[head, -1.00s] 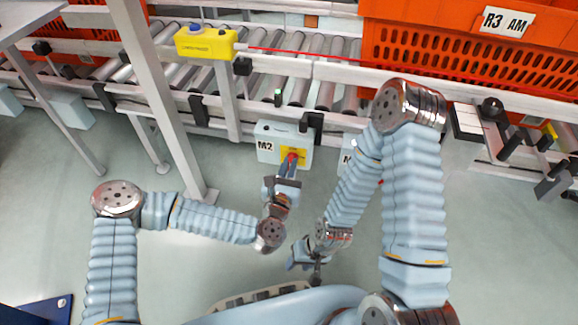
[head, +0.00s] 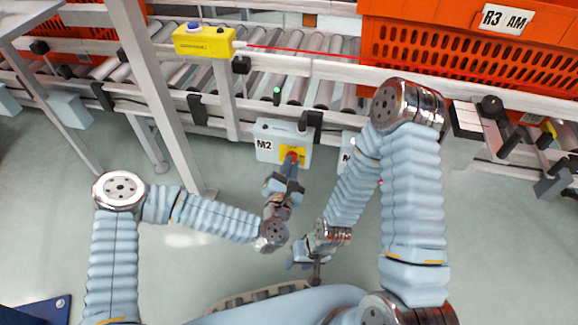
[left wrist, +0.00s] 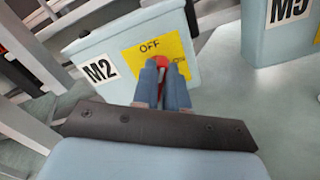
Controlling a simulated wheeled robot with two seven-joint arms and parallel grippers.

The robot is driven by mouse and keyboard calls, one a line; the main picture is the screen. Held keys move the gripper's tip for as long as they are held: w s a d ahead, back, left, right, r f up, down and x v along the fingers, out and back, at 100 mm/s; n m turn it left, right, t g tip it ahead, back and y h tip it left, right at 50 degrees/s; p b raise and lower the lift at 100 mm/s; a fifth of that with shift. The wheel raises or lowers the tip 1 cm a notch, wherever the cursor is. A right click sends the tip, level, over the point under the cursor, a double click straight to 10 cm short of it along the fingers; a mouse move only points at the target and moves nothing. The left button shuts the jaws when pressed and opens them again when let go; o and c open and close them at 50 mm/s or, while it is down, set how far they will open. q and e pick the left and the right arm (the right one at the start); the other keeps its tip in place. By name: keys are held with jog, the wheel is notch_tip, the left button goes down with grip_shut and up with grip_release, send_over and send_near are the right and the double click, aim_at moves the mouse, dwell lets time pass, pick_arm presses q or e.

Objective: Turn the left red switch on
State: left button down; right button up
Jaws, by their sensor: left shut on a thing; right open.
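The left red switch (head: 292,156) is on the yellow plate of the light-blue box marked M2 (head: 268,141), under the conveyor. In the left wrist view the red switch (left wrist: 161,59) shows between the blue fingertips of my left gripper (left wrist: 163,68), which is shut on it. The plate reads OFF above the switch; a label to its right is partly covered by a finger. The switch's exact angle is mostly hidden. In the head view my left gripper (head: 291,163) reaches the box from below. My right gripper (head: 300,257) is open, low and apart from the boxes.
A second box marked M5 (left wrist: 288,30) stands to the right, mostly behind my right arm in the head view. The roller conveyor (head: 310,72), a yellow button box (head: 203,41) and orange totes (head: 450,50) are above. A grey post (head: 160,100) stands left of M2.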

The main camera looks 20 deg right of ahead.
pick_arm(q)
jog(key=m, duration=0.5)
jog(key=shift+d+m+b, duration=0.2)
jog(key=shift+m+b, duration=0.15)
jog(key=shift+m, duration=0.05)
jog(key=m, duration=0.2)
jog(key=m+b, duration=0.1)
jog(key=m, duration=0.2)
jog(key=shift+d+f+m, duration=0.1)
jog(key=shift+f+m, duration=0.15)
jog(key=shift+m, duration=0.15)
jog(key=shift+b, duration=0.3)
jog(key=c, duration=1.2)
grip_release()
jog(key=shift+o, duration=0.2)
